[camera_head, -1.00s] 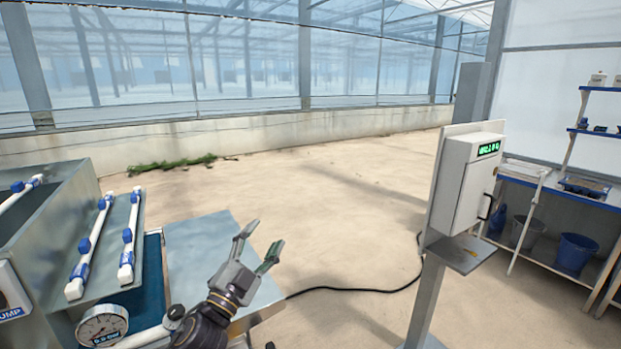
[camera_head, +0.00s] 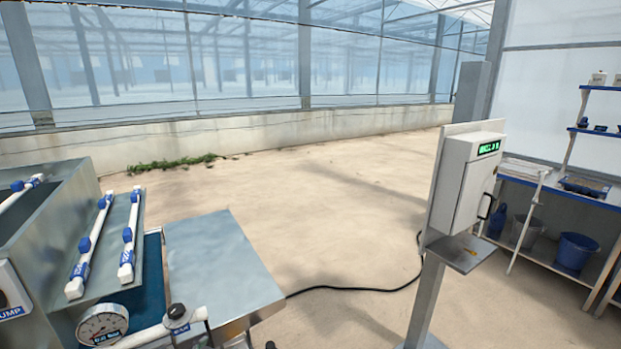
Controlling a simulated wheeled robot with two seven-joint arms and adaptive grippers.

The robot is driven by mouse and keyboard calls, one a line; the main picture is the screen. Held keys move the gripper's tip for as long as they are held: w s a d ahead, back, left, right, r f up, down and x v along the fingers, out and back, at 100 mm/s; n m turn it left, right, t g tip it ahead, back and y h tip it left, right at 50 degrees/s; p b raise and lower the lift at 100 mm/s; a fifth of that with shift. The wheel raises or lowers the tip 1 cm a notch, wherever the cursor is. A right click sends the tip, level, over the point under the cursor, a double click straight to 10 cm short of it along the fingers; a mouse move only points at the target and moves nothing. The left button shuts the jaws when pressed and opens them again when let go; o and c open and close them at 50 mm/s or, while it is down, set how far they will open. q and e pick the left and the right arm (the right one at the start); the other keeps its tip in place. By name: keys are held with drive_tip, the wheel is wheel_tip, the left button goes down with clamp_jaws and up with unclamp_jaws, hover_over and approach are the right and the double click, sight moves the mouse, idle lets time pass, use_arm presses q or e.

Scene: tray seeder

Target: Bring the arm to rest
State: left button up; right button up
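Neither of my grippers shows in the head view now. The bare grey metal table (camera_head: 222,268) of the seeder stands at the lower left with nothing on it. The seeder's metal housing (camera_head: 50,225) is at the left edge. White pipes with blue fittings (camera_head: 88,247) lie along its sloping side. A round pressure gauge (camera_head: 102,324) sits at the bottom left, beside a white pipe with a dark fitting (camera_head: 178,318).
A white control box (camera_head: 468,185) with a green display stands on a post (camera_head: 425,300) at the right. A black cable (camera_head: 350,289) runs over the floor. A shelf bench with a blue bucket (camera_head: 575,252) is at the far right. The middle floor is clear.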

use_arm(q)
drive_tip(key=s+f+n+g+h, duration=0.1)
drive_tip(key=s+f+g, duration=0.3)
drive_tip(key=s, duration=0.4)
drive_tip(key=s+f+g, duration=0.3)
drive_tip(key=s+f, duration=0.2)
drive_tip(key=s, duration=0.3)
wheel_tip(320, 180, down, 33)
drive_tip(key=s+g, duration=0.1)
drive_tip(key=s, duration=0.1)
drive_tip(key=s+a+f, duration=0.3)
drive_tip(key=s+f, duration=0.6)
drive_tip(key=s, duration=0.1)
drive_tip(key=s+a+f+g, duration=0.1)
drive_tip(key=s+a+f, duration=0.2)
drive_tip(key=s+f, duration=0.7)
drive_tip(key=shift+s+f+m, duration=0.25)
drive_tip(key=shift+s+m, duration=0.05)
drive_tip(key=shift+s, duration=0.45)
